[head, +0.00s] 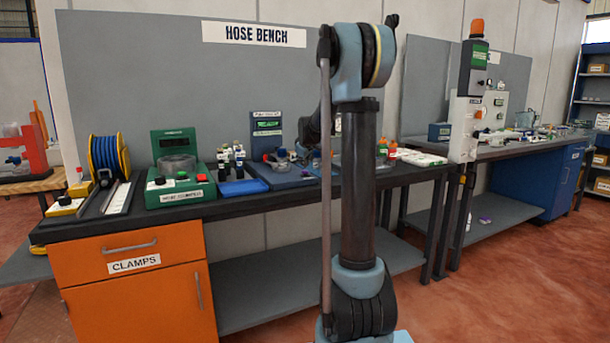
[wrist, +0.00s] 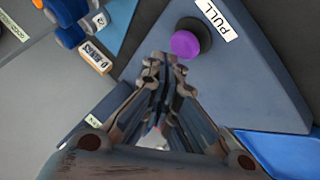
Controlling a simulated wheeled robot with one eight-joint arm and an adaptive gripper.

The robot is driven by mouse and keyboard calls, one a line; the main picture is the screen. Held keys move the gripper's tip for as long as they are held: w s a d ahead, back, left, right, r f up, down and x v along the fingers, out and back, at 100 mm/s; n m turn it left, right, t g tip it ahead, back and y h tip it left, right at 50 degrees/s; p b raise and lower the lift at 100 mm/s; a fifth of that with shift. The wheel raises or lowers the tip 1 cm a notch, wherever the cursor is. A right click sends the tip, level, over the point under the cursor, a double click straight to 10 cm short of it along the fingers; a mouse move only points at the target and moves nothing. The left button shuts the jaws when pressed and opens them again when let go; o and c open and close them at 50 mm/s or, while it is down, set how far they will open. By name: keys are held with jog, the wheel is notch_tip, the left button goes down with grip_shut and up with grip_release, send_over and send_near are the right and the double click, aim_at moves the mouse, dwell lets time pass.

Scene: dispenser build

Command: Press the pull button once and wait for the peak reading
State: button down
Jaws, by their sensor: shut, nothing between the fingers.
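The purple pull button (wrist: 185,45) sits in a dark round collar on a blue-grey slab. A white label reading PULL (wrist: 215,18) is beside it. My gripper (wrist: 166,64) is shut and empty, its fingertips close to the button in the wrist view. I cannot tell whether they touch it. My arm hides part of that area, and the reading is too small to make out.
A green machine (head: 180,190) with several buttons and a blue hose reel (head: 108,158) stand left on the bench. A blue tray (wrist: 280,150) lies beside the slab. Blue and orange parts (wrist: 68,15) and a labelled block (wrist: 95,57) are at the upper left.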

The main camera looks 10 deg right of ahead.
aim_at(303, 171)
jog(key=shift+f, duration=0.9)
dwell(1.0)
dwell(0.4)
jog(key=shift+r, duration=0.95)
jog(key=shift+r, duration=2.55)
